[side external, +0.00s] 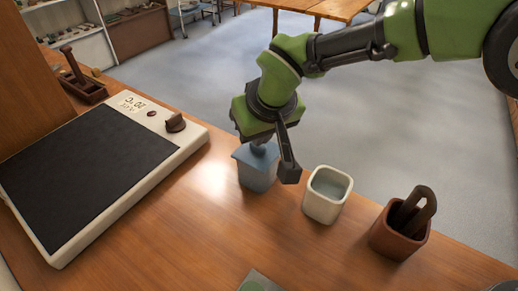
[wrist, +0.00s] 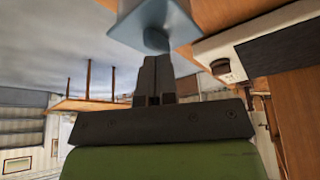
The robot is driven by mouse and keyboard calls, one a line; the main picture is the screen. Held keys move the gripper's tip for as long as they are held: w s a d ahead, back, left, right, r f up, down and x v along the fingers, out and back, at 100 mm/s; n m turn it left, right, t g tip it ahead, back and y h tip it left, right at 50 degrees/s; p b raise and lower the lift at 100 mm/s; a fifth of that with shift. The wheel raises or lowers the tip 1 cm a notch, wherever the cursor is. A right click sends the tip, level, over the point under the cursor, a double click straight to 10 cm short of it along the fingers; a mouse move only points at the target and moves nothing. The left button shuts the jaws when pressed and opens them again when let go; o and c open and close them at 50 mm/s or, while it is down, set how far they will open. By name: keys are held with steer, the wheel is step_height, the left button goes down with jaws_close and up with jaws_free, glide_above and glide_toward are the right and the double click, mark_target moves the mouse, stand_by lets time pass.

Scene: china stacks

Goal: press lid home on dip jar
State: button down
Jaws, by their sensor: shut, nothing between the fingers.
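The dip jar (side external: 257,178) is a blue-grey square pot standing upright on the wooden table. Its flat lid (side external: 246,155) with a round knob lies on top. In the side view my gripper is right above the lid and partly covers the knob. In the wrist view the pale blue lid (wrist: 128,22) is at the top edge, with its knob (wrist: 156,41) facing my gripper (wrist: 156,58). The fingers are shut and empty, with their tips close to the knob. I cannot tell whether they touch it, or whether the lid is fully seated.
A cream open pot (side external: 323,208) stands just right of the jar. A brown pot (side external: 392,241) with a dark handled object is farther right, near the table edge. A hot plate (side external: 198,138) fills the left side. Clear wood (side external: 175,240) lies in front of the jar.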

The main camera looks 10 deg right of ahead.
steer(key=shift+f, duration=0.2)
steer(key=shift+r, duration=0.15)
steer(key=shift+r, duration=3.4)
